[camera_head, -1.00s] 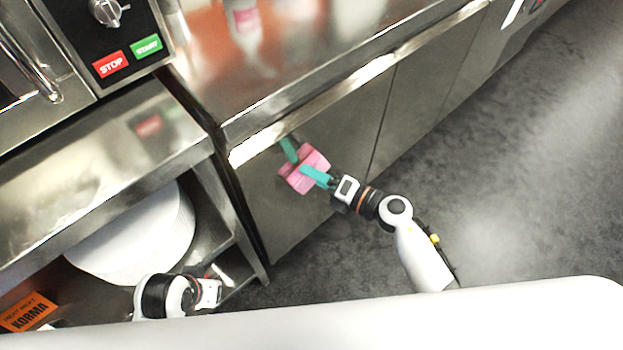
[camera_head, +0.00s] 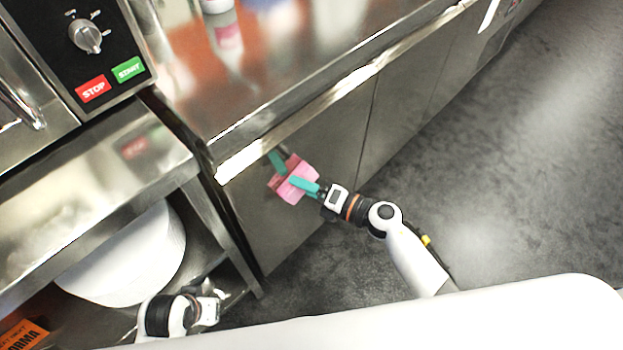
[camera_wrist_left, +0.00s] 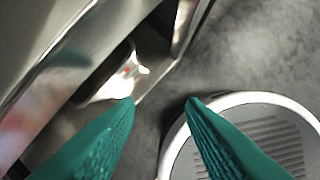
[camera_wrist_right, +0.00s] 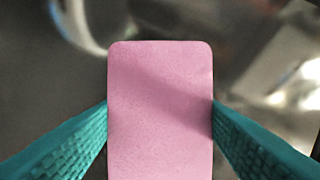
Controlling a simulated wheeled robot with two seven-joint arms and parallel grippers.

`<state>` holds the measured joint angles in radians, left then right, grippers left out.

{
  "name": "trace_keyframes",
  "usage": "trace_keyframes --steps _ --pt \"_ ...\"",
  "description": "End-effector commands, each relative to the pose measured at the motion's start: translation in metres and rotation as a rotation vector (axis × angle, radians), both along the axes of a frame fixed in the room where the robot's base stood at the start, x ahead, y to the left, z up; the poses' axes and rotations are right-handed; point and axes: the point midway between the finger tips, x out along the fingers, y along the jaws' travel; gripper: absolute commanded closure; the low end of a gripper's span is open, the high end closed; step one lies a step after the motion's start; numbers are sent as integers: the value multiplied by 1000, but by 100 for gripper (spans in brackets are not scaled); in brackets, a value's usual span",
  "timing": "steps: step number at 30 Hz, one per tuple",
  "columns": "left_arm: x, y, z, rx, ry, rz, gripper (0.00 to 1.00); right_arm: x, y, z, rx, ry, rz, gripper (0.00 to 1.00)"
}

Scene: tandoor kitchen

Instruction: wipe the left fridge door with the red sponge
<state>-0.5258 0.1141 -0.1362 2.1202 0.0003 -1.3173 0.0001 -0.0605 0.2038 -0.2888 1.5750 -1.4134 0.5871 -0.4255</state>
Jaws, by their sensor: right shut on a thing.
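The sponge (camera_head: 284,189), pink in these views, is clamped between the teal fingers of my right gripper (camera_head: 289,175). In the right wrist view the sponge (camera_wrist_right: 160,110) stands out between both fingers, which press on its sides. It is in front of the left fridge door (camera_head: 262,228), a steel panel under the counter, near its upper part. I cannot tell whether the sponge touches the door. My left gripper (camera_wrist_left: 162,102) is open and empty, low near the shelf; its fingers are hidden in the head view.
The steel counter (camera_head: 290,60) overhangs the doors with a bright front edge. An oven with STOP and START buttons (camera_head: 93,90) stands at upper left. White plates (camera_head: 130,265) sit on the open shelf below. The grey floor (camera_head: 500,180) at right is clear.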

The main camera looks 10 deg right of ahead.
Motion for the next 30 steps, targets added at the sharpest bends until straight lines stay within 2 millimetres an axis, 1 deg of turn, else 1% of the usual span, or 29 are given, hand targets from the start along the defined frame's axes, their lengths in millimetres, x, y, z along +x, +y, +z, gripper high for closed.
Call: trace_keyframes --steps 1,3,10,18,21,26,30 --pt "0 0 -3 0 3 0 64 -3 6 2 5 1 5 60" --pt "0 0 -7 0 5 0 64 -5 8 2 5 0 7 60" --pt "0 -1 -14 -1 7 0 64 -9 14 2 5 0 7 60" --pt "-2 -1 -37 0 21 -2 64 -23 31 2 6 1 5 60" --pt "-2 -1 -43 1 23 -2 64 -27 36 2 6 1 5 60" --pt "-3 -1 -47 0 24 -3 64 -29 38 1 4 0 4 60" --pt "-4 -1 -53 1 29 -3 64 -34 46 2 4 0 4 60"
